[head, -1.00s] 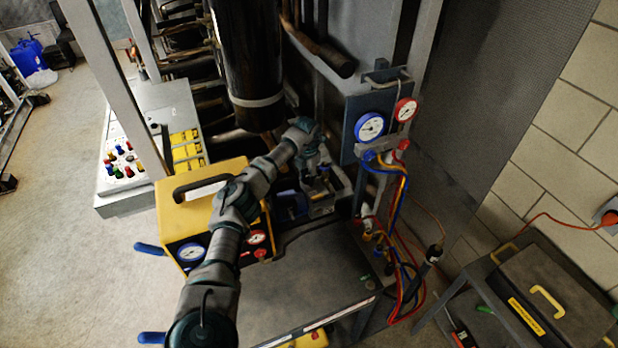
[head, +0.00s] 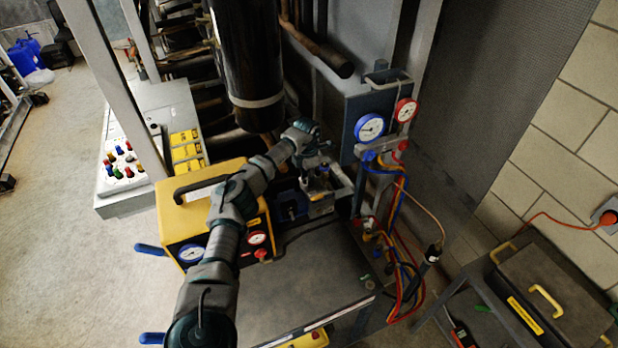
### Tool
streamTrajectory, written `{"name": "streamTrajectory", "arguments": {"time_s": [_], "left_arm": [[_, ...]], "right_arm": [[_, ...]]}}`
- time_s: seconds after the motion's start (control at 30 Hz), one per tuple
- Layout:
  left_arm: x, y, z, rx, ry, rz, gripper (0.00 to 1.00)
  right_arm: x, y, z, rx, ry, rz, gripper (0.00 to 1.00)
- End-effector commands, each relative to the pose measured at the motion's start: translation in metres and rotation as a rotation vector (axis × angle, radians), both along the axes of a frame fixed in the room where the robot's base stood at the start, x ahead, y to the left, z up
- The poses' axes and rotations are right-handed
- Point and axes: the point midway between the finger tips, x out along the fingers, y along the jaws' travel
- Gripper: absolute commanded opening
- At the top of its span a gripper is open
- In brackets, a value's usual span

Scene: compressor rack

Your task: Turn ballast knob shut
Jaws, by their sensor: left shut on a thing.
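My left arm reaches in from the bottom left, over the yellow case. My left gripper (head: 322,172) points down at the blue pump (head: 290,210) on the cart, beside the rack. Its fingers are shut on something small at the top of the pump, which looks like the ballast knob. The fingers cover most of the knob, so its angle cannot be read. My right gripper is not in view.
A yellow case with gauges (head: 171,225) stands left of the pump. The grey cart top (head: 300,275) is mostly clear. At right hang a blue gauge (head: 370,127), a red gauge (head: 405,110) and coloured hoses (head: 399,215). A black cylinder (head: 248,60) hangs above.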

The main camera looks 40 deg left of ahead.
Motion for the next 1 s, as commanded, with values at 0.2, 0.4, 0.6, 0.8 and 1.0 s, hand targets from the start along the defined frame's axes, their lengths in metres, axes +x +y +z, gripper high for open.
{"name": "streamTrajectory", "arguments": {"time_s": [0.2,0.4,0.6,0.8,1.0], "left_arm": [[-0.0021,0.0070,0.0009,0.009,0.003,-0.194,0.00],[-0.0016,0.0068,0.0014,0.008,0.003,-0.382,0.00],[-0.0015,0.0069,0.0014,0.008,0.004,-0.551,0.00],[-0.0014,0.0065,0.0015,0.006,0.005,-0.682,0.00],[-0.0009,0.0062,0.0020,0.007,0.004,-0.766,0.00]], "right_arm": [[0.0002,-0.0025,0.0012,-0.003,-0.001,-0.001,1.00],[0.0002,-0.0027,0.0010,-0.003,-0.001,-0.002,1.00],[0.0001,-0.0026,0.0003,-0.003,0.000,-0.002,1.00],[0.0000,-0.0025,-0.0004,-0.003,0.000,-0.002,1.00],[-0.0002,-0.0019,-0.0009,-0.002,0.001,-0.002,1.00]]}}
